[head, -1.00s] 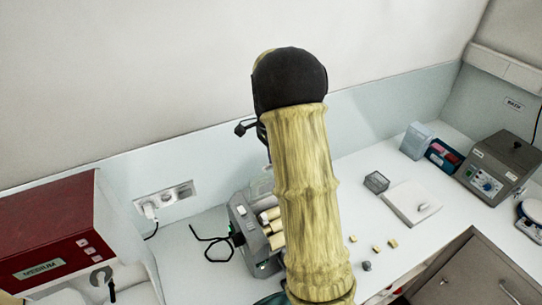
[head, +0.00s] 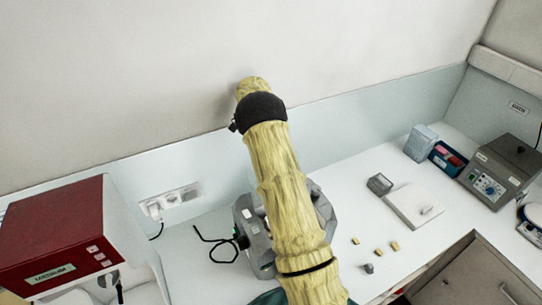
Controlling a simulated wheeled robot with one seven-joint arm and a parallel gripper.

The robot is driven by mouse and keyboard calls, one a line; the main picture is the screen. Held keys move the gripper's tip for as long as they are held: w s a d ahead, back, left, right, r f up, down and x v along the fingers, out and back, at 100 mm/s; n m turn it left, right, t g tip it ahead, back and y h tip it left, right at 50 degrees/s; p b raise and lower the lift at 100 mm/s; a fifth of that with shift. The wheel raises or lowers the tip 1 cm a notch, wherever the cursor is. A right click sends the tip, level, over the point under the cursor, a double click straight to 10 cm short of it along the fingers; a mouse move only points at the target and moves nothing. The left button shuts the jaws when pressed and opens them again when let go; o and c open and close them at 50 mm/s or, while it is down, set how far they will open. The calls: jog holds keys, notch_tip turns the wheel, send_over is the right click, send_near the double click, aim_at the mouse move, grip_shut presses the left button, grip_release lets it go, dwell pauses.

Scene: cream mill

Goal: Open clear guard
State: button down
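A grey machine (head: 250,228) with rollers stands on the white counter against the back panel. My arm passes in front of it and covers most of it. The clear guard cannot be made out now. My gripper is not visible; the far end of my arm is up near the back wall, above the machine.
A red-fronted machine (head: 55,235) stands at the left. A wall socket (head: 174,199) and a black cable (head: 213,240) are left of the grey machine.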

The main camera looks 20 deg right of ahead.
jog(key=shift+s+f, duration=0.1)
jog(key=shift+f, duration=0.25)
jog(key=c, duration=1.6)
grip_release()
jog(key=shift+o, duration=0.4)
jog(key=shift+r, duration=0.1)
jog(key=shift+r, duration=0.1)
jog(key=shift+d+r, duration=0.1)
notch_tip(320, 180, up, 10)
jog(key=b, duration=0.2)
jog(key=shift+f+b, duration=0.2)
jog(key=shift+b, duration=0.15)
